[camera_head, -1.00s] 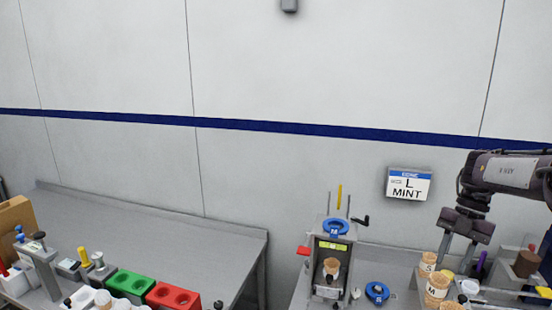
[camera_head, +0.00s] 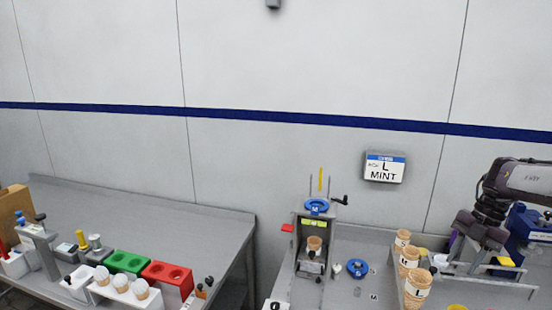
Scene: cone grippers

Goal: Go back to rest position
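My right gripper (camera_head: 482,232) is at the right of the head view, above the right-hand table near the cone stacks. Its two fingers point down and look spread apart, with nothing seen between them. My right arm comes in from the right edge. My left gripper is not in view. A wall sign (camera_head: 384,168) reads "L MINT". A grey dispenser stand (camera_head: 311,245) with a blue ring (camera_head: 316,206) on top holds a cone (camera_head: 314,244). Stacks of cones (camera_head: 417,288) labelled S, M and L stand to the right of it.
A loose blue ring (camera_head: 357,268) lies beside the stand. A gap separates the tables. A blue machine (camera_head: 528,232) stands far right.

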